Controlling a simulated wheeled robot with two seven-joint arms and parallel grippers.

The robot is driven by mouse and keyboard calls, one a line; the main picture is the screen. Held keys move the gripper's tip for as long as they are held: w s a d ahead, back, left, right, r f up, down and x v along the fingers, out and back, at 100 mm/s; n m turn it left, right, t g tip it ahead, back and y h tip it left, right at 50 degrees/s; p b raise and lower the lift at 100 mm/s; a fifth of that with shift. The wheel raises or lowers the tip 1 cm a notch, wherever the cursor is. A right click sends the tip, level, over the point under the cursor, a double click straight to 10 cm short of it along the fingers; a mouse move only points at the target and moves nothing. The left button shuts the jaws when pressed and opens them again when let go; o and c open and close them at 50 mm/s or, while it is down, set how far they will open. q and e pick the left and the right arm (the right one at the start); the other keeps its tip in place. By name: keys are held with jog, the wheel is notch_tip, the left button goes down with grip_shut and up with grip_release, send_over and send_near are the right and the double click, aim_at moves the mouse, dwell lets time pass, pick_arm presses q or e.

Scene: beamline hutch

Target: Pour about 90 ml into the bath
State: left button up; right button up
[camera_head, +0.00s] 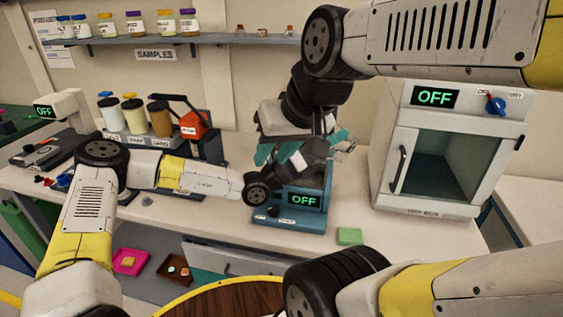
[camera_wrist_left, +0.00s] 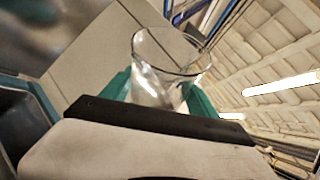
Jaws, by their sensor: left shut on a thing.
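A teal box (camera_head: 289,222) with a green OFF display stands on the bench at the middle; it may be the bath, but its top is hidden behind my grippers. My left gripper (camera_head: 341,139) is above the box's right side. In the left wrist view it is shut on a clear glass vessel (camera_wrist_left: 172,62), held tilted between teal fingers. I cannot make out any liquid in it. My right gripper (camera_head: 270,154) hangs above the box's left side, close to the left one; its teal fingers overlap other parts, so its opening is unclear.
A white dry box (camera_head: 428,205) with an OFF display stands to the right. A rack with several bottles (camera_head: 134,114) and a red-orange device (camera_head: 194,125) stand to the left. A shelf (camera_head: 200,40) runs behind. A green block (camera_head: 350,236) lies at the bench's front edge.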

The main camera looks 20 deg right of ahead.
aim_at(336, 155)
pick_arm(q)
jog(key=shift+w+a+r+n+t+h, duration=0.1)
jog(key=shift+r+n+t+h, duration=0.45)
jog(key=shift+n, duration=0.45)
dwell(0.8)
jog(key=shift+w+a+r+n+t+h, duration=0.25)
jog(key=shift+r+n+t, duration=0.1)
jog(key=shift+r+n, duration=0.2)
dwell(0.3)
jog(key=shift+s+r+n+t, duration=0.15)
jog(key=shift+r+n+t, duration=0.2)
jog(key=shift+r+t, duration=0.1)
jog(key=shift+s+d+f+m+g, duration=0.3)
jog(key=shift+d+f+m+g, duration=0.05)
jog(key=shift+f+m+g, duration=0.2)
jog(key=shift+s+d+f+m+g, duration=0.3)
jog(key=shift+f+m+g, duration=0.15)
jog(key=shift+f, duration=0.1)
notch_tip(336, 155, down, 2)
jog(key=m+g+y, duration=0.2)
jog(key=m+y, duration=0.1)
jog(key=m, duration=0.1)
jog(key=shift+f+m+g+y, duration=0.25)
jog(key=shift+f+m+y, duration=0.4)
jog(key=shift+f, duration=0.7)
